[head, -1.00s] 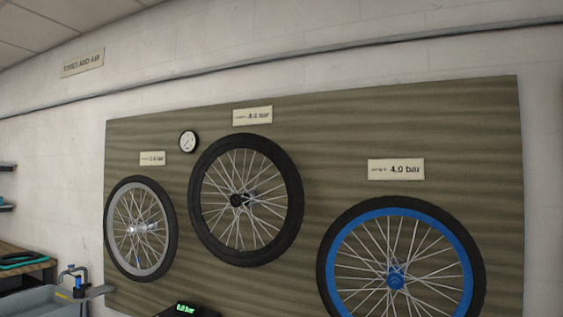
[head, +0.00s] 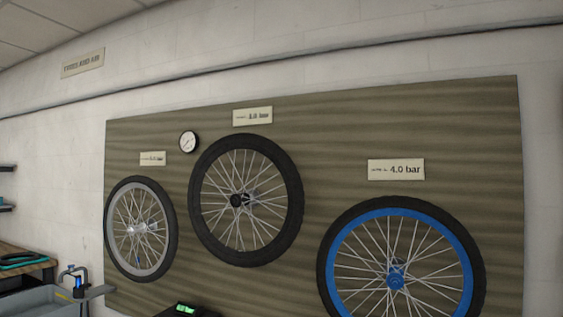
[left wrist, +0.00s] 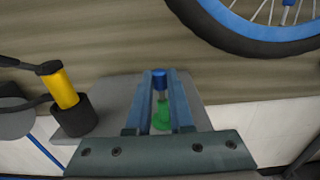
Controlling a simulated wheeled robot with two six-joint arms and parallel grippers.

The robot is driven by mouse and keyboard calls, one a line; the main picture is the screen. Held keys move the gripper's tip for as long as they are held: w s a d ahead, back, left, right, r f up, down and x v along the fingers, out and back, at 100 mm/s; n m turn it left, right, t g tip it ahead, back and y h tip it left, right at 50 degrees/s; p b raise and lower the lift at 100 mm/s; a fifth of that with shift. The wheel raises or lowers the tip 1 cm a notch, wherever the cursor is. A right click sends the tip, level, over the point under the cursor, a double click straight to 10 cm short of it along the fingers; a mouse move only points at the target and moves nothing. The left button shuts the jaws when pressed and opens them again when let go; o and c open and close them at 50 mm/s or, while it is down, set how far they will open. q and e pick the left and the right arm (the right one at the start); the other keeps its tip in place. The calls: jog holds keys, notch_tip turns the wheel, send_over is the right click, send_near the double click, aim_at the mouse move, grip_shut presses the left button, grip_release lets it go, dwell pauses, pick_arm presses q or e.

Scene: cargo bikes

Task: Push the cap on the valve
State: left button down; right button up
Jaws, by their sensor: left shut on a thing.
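My left gripper (left wrist: 160,85) shows in the left wrist view, its two blue-grey fingers closed around a small blue cap-like piece (left wrist: 160,78) at the tips. Below the blue piece, between the fingers, are a pale section and a green part (left wrist: 161,116); I cannot tell whether these join. The blue-rimmed wheel (left wrist: 262,35) is at the upper right of that view, apart from the fingertips. It also stands at the right of the head view (head: 332,253). I cannot make out a valve clearly on it. My right gripper is not in view.
A brown board (head: 335,120) carries the wheels, including a grey-rimmed wheel (head: 170,232) and a black wheel (head: 291,235). A gauge (head: 188,142) hangs between them. A green display (head: 185,309) sits low. A yellow-and-black cylinder (left wrist: 63,90) stands left of my fingers.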

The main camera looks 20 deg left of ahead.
pick_arm(q)
jog(key=shift+r, duration=0.1)
jog(key=shift+r+p, duration=0.95)
jog(key=shift+p, duration=0.1)
jog(key=s, duration=1.2)
jog(key=shift+a, duration=0.2)
dwell(0.4)
